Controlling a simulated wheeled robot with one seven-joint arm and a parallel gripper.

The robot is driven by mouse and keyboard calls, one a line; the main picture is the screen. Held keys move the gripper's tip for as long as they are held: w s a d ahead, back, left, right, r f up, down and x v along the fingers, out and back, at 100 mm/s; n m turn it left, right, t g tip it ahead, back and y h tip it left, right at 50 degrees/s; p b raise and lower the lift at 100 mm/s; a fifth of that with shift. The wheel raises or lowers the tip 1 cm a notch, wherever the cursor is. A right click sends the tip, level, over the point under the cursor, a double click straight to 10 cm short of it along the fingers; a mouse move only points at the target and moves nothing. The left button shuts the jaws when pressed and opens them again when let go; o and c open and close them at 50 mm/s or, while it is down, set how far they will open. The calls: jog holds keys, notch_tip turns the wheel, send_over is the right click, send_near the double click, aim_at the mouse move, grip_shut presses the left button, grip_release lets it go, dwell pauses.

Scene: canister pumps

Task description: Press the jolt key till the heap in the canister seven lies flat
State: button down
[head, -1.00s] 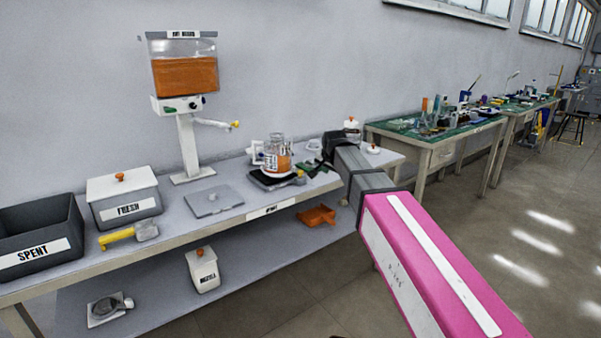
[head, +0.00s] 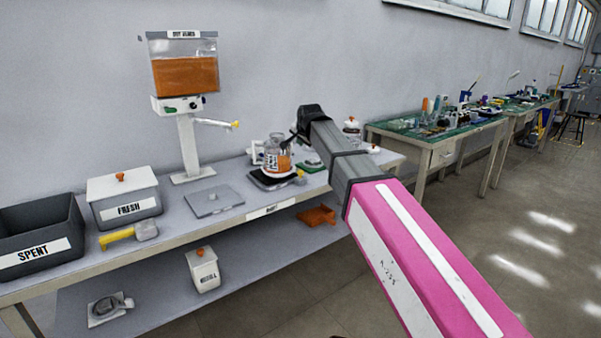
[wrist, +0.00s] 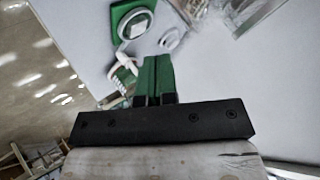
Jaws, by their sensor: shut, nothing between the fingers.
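A clear canister (head: 271,160) with orange contents and an unreadable label stands on a dark base (head: 262,182) on the bench. Whether its contents lie flat or heaped is too small to tell. My gripper (head: 294,139) is close to the canister's upper right side in the head view; I cannot tell whether they touch. In the wrist view my gripper (wrist: 154,62) has its green fingers together and empty, over the pale bench top. A clear vessel (wrist: 250,12) shows at the top right there. I cannot make out the jolt key for certain.
A dispenser (head: 185,75) with orange contents stands behind a grey plate (head: 214,201). The FRESH box (head: 125,208), SPENT bin (head: 38,250) and a yellow-handled scoop (head: 130,234) are at left. A green pad (wrist: 118,12) and white coiled piece (wrist: 121,76) lie near my fingers.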

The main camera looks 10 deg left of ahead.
aim_at(302, 171)
jog(key=shift+f, duration=4.3)
jog(key=shift+f, duration=1.1)
jog(key=shift+r, duration=1.15)
jog(key=shift+r, duration=2.5)
